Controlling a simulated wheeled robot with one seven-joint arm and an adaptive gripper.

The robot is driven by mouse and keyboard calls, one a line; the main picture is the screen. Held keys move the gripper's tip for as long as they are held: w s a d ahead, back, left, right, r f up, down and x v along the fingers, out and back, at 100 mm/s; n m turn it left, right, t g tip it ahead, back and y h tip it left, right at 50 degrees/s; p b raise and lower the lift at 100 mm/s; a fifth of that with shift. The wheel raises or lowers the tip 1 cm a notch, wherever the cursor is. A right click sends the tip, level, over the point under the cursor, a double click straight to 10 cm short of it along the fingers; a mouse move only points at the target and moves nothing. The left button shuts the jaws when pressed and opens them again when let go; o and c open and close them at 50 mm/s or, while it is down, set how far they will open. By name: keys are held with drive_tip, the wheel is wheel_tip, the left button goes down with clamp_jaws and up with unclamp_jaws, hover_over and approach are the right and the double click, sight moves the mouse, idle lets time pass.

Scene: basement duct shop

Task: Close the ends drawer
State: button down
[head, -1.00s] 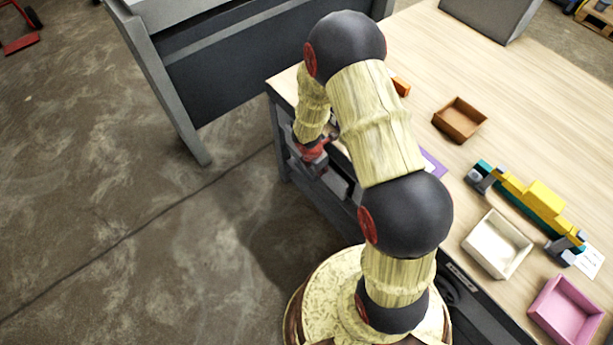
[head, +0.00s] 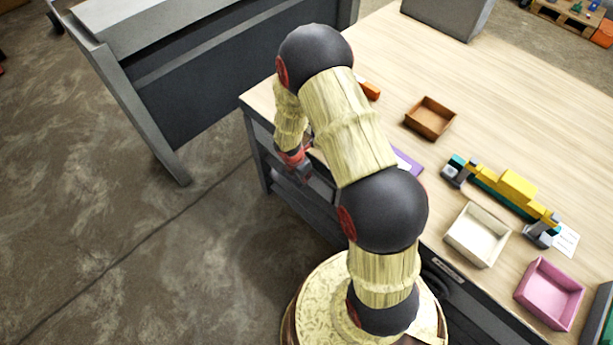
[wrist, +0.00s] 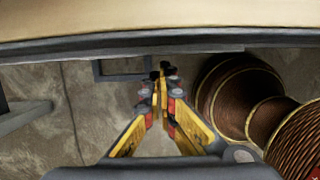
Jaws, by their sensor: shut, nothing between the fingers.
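My gripper (head: 299,166) hangs at the workbench's front side, near its left corner and below the top, partly hidden by my arm. In the wrist view its fingers (wrist: 161,73) are together and empty, just below the bench edge. A thin grey rectangular frame (wrist: 97,69) shows beside the fingertips, perhaps a drawer handle. In the head view, dark grey drawer fronts run under the bench top, mostly hidden by my arm. A front with a pale label (head: 447,269) shows to the right of my arm. I cannot tell which is the ends drawer or how far it is open.
The workbench (head: 385,65) carries a brown tray (head: 430,118), a white tray (head: 477,235), a pink tray (head: 549,293) and a yellow-teal assembly (head: 508,188). A dark grey unit (head: 215,80) stands behind left. Concrete floor (head: 110,240) at left is open.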

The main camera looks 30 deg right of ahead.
drive_tip(key=s+a+r+p, duration=0.1)
drive_tip(key=a+r+p, duration=0.3)
drive_tip(key=r, duration=0.5)
drive_tip(key=shift+s+a+r, duration=0.35)
drive_tip(key=shift+a, duration=0.25)
drive_tip(key=s+r+m+g, duration=0.2)
drive_tip(key=s+r+m, duration=0.5)
drive_tip(key=s+m, duration=0.3)
drive_tip(key=s+a+r+m+t+y, duration=0.1)
drive_tip(key=s+a+r+m+t, duration=0.1)
drive_tip(key=r, duration=0.9)
drive_tip(key=s+a+r+m+t, duration=0.2)
drive_tip(key=s+r+m, duration=0.3)
drive_tip(key=r, duration=0.6)
drive_tip(key=s+a+r+m+t+y, duration=0.1)
drive_tip(key=s+r+m, duration=0.3)
drive_tip(key=r, duration=0.6)
drive_tip(key=shift+s+a+r+t+y, duration=0.15)
drive_tip(key=shift+a+r+t+y, duration=0.2)
drive_tip(key=shift+a+t, duration=0.55)
